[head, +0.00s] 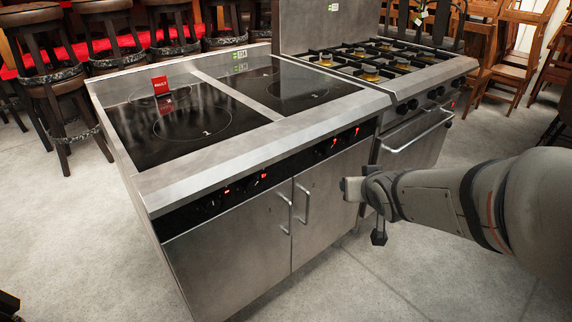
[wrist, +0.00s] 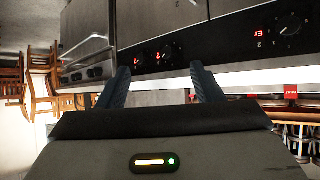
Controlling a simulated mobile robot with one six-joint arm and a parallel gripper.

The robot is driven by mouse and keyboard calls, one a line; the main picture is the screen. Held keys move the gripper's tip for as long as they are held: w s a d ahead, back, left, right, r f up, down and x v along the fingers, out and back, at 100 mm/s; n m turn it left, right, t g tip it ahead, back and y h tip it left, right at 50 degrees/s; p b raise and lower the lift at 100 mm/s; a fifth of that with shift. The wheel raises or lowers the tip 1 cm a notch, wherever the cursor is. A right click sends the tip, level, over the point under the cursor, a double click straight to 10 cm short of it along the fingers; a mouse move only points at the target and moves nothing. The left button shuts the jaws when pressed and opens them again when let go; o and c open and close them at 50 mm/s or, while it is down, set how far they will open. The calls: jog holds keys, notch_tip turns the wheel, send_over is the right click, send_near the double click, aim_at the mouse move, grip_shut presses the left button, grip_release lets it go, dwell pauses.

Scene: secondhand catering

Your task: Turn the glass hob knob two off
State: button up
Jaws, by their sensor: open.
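The glass hob (head: 206,120) has black glass tops on a steel cabinet. Dark knobs and lit red digits line its black front panel (head: 285,163), in a left and a right group. I cannot tell which knob is number two. My gripper (head: 362,200) is open and empty, in front of the cabinet's right side and apart from it. In the wrist view, my gripper (wrist: 160,70) has its fingers spread, with two small knobs (wrist: 155,55) showing beyond the gap. A larger knob (wrist: 290,28) beside red digits is at upper right. The knob settings are too small to read.
A steel gas range (head: 390,64) with several burners adjoins the hob on the right. The cabinet doors have handles (head: 302,203) below the panel. A red sign (head: 160,86) stands on the glass. Stools (head: 48,70) are behind. The floor in front is clear.

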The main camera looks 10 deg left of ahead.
jog(key=w+a+f+n+t+y+b, duration=0.1)
jog(key=w+a+f+n+y+b, duration=0.1)
jog(key=a+f+y+b, duration=0.3)
jog(key=w+a+f+n+t+y+b, duration=0.1)
jog(key=w+a+f+b, duration=0.2)
jog(key=a, duration=0.5)
jog(key=n+g+y+b, duration=0.2)
jog(key=n+y+b, duration=0.15)
jog(key=y, duration=0.25)
send_near(254, 187)
jog(key=x, duration=0.2)
jog(key=shift+m, duration=0.45)
jog(key=b+x, duration=0.2)
jog(key=x, duration=0.5)
jog(key=shift+a, duration=0.15)
jog(key=shift+c, duration=0.6)
jog(key=c, duration=0.9)
